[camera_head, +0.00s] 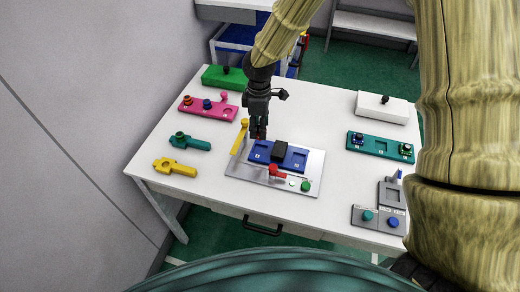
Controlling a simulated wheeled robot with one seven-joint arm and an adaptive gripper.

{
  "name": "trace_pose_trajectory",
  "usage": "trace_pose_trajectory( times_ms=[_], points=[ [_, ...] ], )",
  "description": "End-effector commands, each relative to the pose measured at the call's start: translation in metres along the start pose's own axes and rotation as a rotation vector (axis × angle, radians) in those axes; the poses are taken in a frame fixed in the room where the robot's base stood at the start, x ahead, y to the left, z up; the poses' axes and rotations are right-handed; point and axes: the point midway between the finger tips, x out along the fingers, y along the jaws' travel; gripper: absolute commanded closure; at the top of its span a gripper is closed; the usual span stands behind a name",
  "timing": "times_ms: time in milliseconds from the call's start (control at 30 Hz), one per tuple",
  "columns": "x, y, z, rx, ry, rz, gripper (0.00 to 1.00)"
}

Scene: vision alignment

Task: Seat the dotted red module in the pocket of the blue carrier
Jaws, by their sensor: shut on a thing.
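The blue carrier (293,160) lies on a light grey plate (246,172) near the middle of the table. A black block stands on its middle, and a pocket shows at its left part. My gripper (258,133) points down just behind the carrier's left end. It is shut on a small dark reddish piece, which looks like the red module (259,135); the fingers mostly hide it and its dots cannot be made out. It appears above the carrier's level, but the exact gap cannot be told.
A red clamp (277,171) and a green knob (305,186) are at the plate's front. A yellow lever (239,138) stands close left of my gripper. A pink tray (208,107), teal tray (380,147) and grey fixture (379,217) sit around.

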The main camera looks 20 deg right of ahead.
Motion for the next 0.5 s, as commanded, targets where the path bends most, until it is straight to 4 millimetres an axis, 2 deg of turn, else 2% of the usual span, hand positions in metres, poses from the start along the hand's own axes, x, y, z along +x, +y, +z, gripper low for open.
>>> trace_pose_trajectory(
  times_ms=[100,300,500],
  points=[
    [-0.006,0.005,0.001,-0.154,0.002,-0.001,0.78],
    [-0.008,0.008,0.002,-0.282,-0.002,-0.002,0.78],
    [0.013,0.008,0.001,-0.297,-0.004,-0.004,0.78]
  ],
)
